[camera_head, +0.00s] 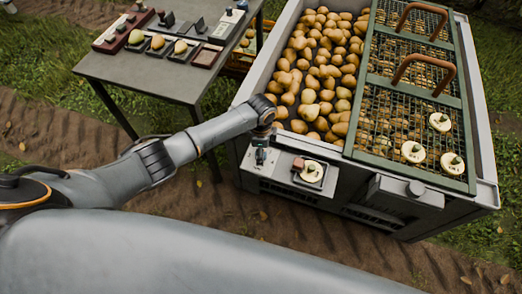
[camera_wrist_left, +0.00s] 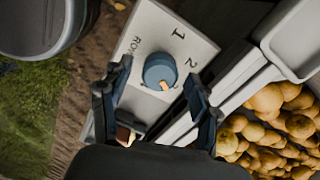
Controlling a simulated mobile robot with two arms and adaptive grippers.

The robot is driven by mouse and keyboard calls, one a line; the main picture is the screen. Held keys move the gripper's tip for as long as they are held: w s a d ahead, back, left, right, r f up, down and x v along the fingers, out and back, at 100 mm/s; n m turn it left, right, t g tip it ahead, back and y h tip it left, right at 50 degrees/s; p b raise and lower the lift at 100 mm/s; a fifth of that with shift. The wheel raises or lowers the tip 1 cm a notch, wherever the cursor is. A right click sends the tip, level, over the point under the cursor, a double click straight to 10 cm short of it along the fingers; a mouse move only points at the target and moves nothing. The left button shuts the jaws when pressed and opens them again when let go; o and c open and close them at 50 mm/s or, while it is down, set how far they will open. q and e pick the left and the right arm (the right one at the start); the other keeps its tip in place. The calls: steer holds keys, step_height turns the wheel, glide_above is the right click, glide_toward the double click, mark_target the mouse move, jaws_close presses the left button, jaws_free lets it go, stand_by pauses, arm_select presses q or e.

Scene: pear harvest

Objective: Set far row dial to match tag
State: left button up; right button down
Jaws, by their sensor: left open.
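In the left wrist view a round blue-grey dial (camera_wrist_left: 160,70) sits on a white plate (camera_wrist_left: 150,28) marked "ROW", "1" and "2". Its orange pointer mark (camera_wrist_left: 164,86) lies on the lower side of the dial in the picture, turned away from the 1 and 2. My left gripper (camera_wrist_left: 158,82) is open, its two fingers on either side of the dial with gaps visible. In the head view my left gripper (camera_head: 262,152) hangs over the left end of the crate's front ledge (camera_head: 262,168) and hides the dial. No readable tag shows. My right gripper is out of view.
Behind is a large crate of pears (camera_head: 320,70), partly covered by a green mesh lid (camera_head: 400,100). A grey table (camera_head: 140,72) with several trays stands at the left.

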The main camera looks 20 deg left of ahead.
arm_select(q)
steer(key=c, duration=1.2)
steer(key=shift+r, duration=0.1)
steer(key=n+p, duration=0.2)
steer(key=shift+r+n, duration=0.1)
steer(key=shift+n, duration=0.2)
steer(key=n+p, duration=0.2)
steer(key=shift+n, duration=0.4)
steer(key=n+p, duration=0.2)
steer(key=n, duration=0.2)
steer(key=shift+d, duration=0.1)
steer(key=shift+n+p, duration=0.65)
steer(key=shift+n, duration=0.55)
steer(key=shift+f, duration=0.2)
